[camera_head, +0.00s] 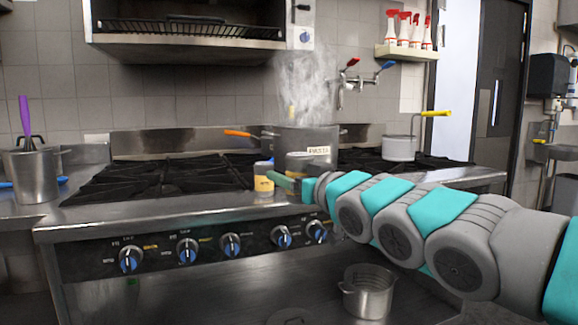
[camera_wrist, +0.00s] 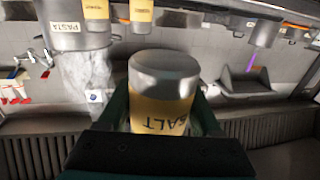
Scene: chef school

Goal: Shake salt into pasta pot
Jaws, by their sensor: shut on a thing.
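My gripper (camera_wrist: 162,125) is shut on the salt shaker (camera_wrist: 160,95), a cylinder with a metal end and a yellow band marked SALT. The wrist view is upside down, with the shaker's metal end toward its top. In the head view my gripper (camera_head: 297,186) is in front of the steaming metal pasta pot (camera_head: 322,136), which stands on the stove. The pot also shows at the top left of the wrist view (camera_wrist: 75,35). Inside the pot is hidden. No salt is seen falling.
A yellow-banded shaker (camera_head: 264,180) shows at the stove's front edge; I cannot tell if it is the held one. Two other yellow-banded shakers (camera_wrist: 96,10) (camera_wrist: 141,11) are near the pot. A saucepan (camera_head: 400,147) stands right. The left burners (camera_head: 160,178) are clear.

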